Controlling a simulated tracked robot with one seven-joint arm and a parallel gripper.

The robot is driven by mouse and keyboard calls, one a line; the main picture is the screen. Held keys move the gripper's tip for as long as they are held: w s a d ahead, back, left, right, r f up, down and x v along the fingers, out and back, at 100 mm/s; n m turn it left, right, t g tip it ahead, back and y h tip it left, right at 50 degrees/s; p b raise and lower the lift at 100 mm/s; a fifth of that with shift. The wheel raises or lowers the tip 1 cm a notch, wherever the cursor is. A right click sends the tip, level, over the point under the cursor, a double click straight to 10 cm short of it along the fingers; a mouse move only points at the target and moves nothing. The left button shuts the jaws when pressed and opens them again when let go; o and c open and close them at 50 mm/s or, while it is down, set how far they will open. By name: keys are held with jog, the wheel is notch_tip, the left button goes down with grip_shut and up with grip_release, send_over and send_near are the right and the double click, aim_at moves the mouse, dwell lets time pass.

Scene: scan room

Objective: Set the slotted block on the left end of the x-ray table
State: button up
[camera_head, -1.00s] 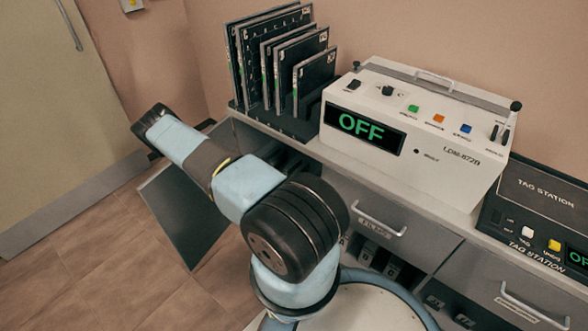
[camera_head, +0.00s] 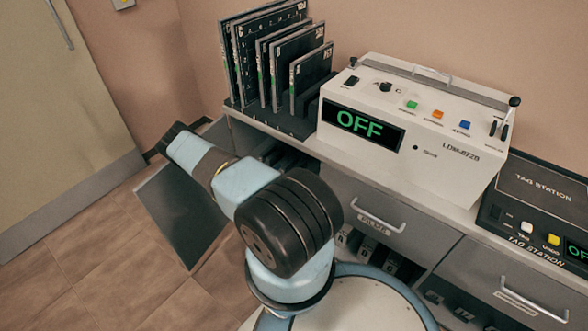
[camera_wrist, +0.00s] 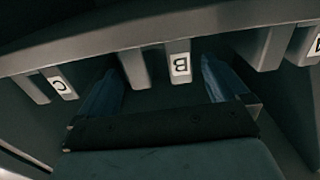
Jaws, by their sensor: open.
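In the wrist view, several grey prongs hang in a row under a pale edge, in pairs with gaps between; some carry white letter labels. The slotted block labelled B (camera_wrist: 180,66) is at the middle, between the blue fingers of my gripper (camera_wrist: 160,74). The fingers are open, one to each side; whether either touches is unclear. The block labelled C (camera_wrist: 62,84) is at left, and one labelled A (camera_wrist: 314,46) is cut off at right. The fingers are hidden in the head view. The x-ray table cannot be made out.
A counter carries a rack of dark films (camera_head: 275,65), a white console (camera_head: 420,125) reading OFF and a tag station (camera_head: 530,215). Drawers (camera_head: 390,210) and a dark lower shelf with labelled blocks (camera_head: 367,250) are below. Open floor (camera_head: 80,270) lies at left.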

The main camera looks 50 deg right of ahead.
aim_at(292, 164)
jog(key=shift+w+d+r, duration=0.15)
jog(key=shift+d, duration=1.25)
jog(key=shift+w+d+r, duration=0.1)
jog(key=shift+d+r, duration=0.05)
jog(key=shift+d, duration=1.2)
jog(key=c, duration=1.6)
jog(key=shift+r, duration=0.65)
jog(key=shift+c, duration=0.2)
jog(key=s+a+r, duration=0.1)
jog(key=r, duration=0.1)
jog(key=s+a+r, duration=0.1)
jog(key=r, duration=0.1)
jog(key=s+a+r, duration=0.1)
jog(key=r, duration=0.2)
jog(key=shift+a+r, duration=0.1)
jog(key=shift+a, duration=0.15)
jog(key=s+a+r, duration=0.4)
jog(key=s+a, duration=0.2)
jog(key=a, duration=0.1)
jog(key=shift+r, duration=0.25)
jog(key=shift+a, duration=0.1)
